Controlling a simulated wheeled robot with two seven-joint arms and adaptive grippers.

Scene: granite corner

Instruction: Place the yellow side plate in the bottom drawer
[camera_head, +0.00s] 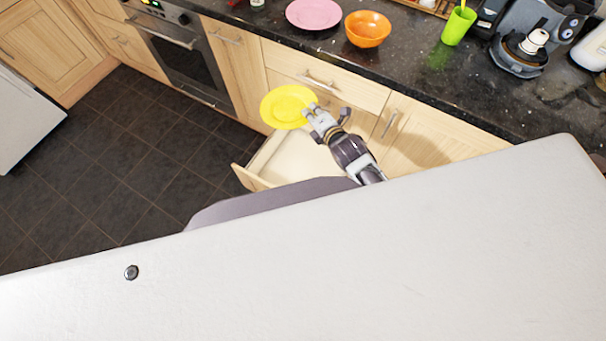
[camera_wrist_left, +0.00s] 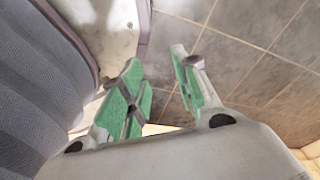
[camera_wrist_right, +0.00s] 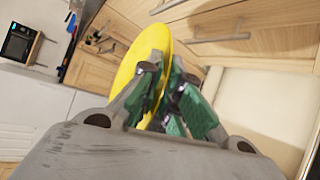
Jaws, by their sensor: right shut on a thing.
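The yellow side plate (camera_head: 284,107) is held by its edge in my right gripper (camera_head: 318,116), above the open bottom drawer (camera_head: 258,180). In the right wrist view the yellow plate (camera_wrist_right: 146,65) stands between the green-padded fingers of my right gripper (camera_wrist_right: 168,95), which is shut on it. The cream inside of the open drawer (camera_wrist_right: 265,105) lies to the right of the plate there, apart from it. My left gripper (camera_wrist_left: 160,95) shows in the left wrist view with its fingers apart and nothing between them, over the dark tiled floor. It is not in the head view.
The granite worktop (camera_head: 400,70) carries a pink plate (camera_head: 314,13), an orange bowl (camera_head: 368,28), a green cup (camera_head: 458,26) and a coffee machine (camera_head: 525,45). An oven (camera_head: 185,55) is left of the drawers. The upper drawer (camera_head: 325,77) is shut. The tiled floor (camera_head: 120,165) is clear.

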